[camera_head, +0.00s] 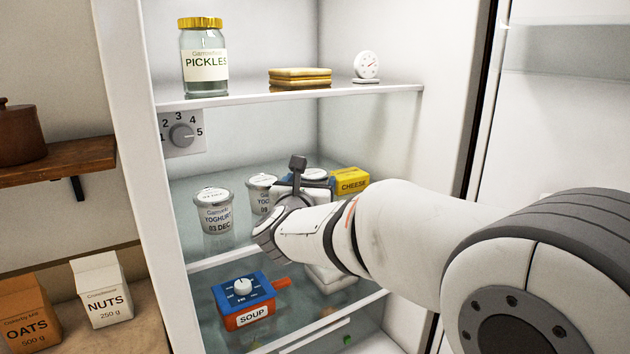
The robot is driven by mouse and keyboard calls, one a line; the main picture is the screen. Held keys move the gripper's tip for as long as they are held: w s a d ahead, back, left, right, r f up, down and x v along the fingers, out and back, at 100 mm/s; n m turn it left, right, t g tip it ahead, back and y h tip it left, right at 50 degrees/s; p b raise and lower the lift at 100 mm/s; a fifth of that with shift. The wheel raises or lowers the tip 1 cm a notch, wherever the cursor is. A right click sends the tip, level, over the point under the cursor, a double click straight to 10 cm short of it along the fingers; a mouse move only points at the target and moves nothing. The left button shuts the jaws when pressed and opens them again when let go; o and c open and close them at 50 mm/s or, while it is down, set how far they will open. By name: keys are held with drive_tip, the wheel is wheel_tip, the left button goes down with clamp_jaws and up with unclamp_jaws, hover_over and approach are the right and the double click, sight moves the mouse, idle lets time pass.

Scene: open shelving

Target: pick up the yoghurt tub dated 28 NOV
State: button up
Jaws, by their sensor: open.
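Several yoghurt tubs stand on the fridge's middle shelf. The left tub (215,214) is white and grey and reads 03 DEC. A second tub (261,188) is just right of it; its label is partly covered and its date seems to begin with 09. A third tub (314,173) is mostly hidden behind my gripper, with only its lid and upper edge showing. I cannot read 28 NOV on any tub. My gripper (298,182) is open, in front of the second and third tubs. Its fingers are partly hidden by my arm, and I cannot tell whether they touch a tub.
A yellow cheese box (351,182) stands right of the tubs. The upper shelf (300,94) holds a pickle jar (204,62), a golden stack (300,77) and a dial (366,66). My arm covers the right side.

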drive_tip(key=shift+w+d, duration=0.15)
drive_tip(key=shift+w, duration=0.65)
drive_tip(key=shift+c, duration=0.3)
drive_tip(key=shift+s, duration=0.1)
drive_tip(key=c, duration=0.6)
drive_tip(key=shift+r, duration=0.15)
